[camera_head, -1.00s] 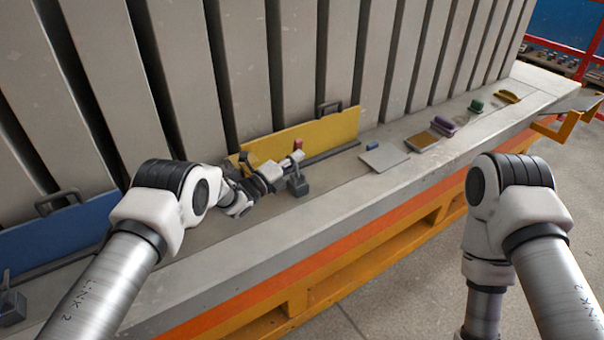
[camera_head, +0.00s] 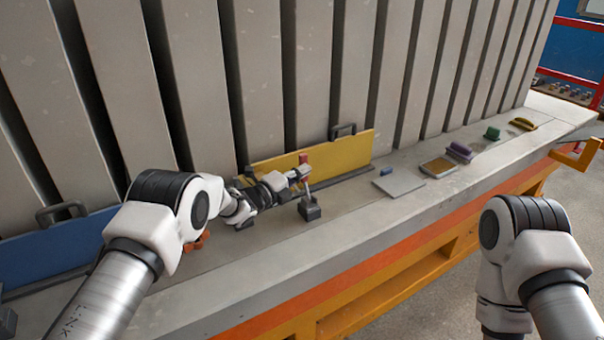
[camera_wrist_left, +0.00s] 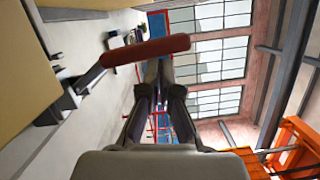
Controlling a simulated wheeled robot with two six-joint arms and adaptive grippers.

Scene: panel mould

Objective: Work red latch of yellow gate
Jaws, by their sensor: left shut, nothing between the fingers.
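The yellow gate (camera_head: 340,150) stands against the grey panels, with a dark handle on top. The red latch handle (camera_head: 303,160) is in front of its face, on a grey lever rising from a dark block (camera_head: 309,208). My left gripper (camera_head: 298,175) is shut and empty, its tip close beside the lever, just below the red handle. In the left wrist view the red handle (camera_wrist_left: 145,50) crosses in front of the fingertips (camera_wrist_left: 162,75); I cannot tell whether they touch. My right gripper is out of view.
A blue gate (camera_head: 60,250) stands at the left. On the grey ledge to the right lie a grey plate (camera_head: 398,182), a brown-topped plate (camera_head: 438,167) and purple (camera_head: 460,151), green (camera_head: 492,133) and yellow (camera_head: 523,124) items. An orange frame (camera_head: 380,290) runs below the ledge.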

